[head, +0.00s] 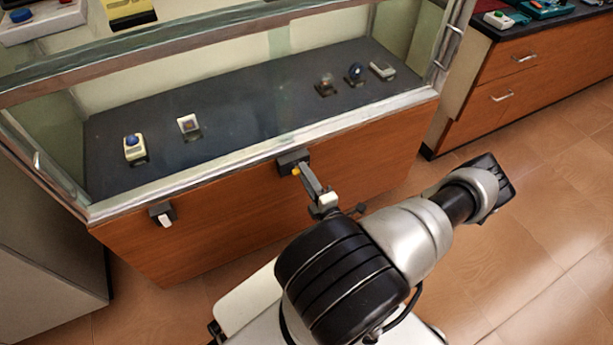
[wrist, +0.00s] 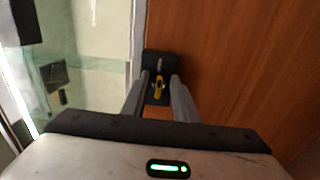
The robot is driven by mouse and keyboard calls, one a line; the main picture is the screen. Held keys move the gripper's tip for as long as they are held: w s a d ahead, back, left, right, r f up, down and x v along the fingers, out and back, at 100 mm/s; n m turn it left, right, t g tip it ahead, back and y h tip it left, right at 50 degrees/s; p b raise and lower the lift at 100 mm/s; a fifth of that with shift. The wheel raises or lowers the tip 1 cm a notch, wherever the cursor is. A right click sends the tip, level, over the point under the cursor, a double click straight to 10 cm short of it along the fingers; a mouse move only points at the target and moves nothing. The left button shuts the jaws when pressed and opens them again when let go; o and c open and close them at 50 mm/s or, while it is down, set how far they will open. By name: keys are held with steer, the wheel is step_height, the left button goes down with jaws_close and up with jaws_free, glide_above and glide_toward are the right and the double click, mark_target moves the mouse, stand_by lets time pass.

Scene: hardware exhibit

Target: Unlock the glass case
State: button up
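The glass case (head: 250,150) has a metal-edged glass top over a wooden front. A dark lock block (head: 291,158) sits on the front near the middle, just under the glass edge. A small yellow piece (head: 296,171) shows on it. In the wrist view the dark lock block (wrist: 160,62) carries the yellow piece (wrist: 159,86), which looks like a key or knob. My gripper (head: 304,172) is at this lock. In the wrist view my gripper (wrist: 159,80) has its fingers apart on either side of the yellow piece, with gaps visible. Contact with the block cannot be told.
A second dark block with a white lever (head: 163,216) is on the case front at left. Several small devices, such as one with a blue button (head: 134,148), stand inside the case. A wooden drawer cabinet (head: 510,80) is at right. Tiled floor (head: 560,210) is clear at right.

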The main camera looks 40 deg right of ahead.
steer(key=shift+s, duration=0.15)
steer(key=p+v, duration=0.2)
steer(key=v, duration=1.5)
steer(key=shift+a, duration=0.15)
steer(key=shift+r, duration=0.1)
